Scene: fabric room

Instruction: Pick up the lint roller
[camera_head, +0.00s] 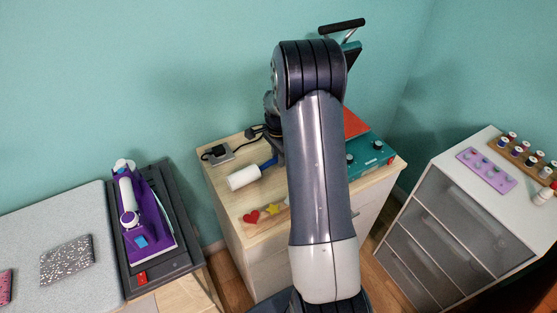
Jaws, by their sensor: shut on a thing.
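The lint roller (243,178) has a white cylinder and a blue handle. It is over the left part of the light wooden cabinet top (230,203), with the white end toward the lower left. My gripper (275,157) reaches down from behind my arm and is shut on the roller at its blue handle. The fingertips are mostly hidden by my arm. I cannot tell whether the roller still touches the cabinet top.
A grey box with a black plug (217,153) lies behind the roller. Red and yellow shapes (262,213) lie in front. A purple iron (145,213) stands left; a drawer unit (445,215) stands right.

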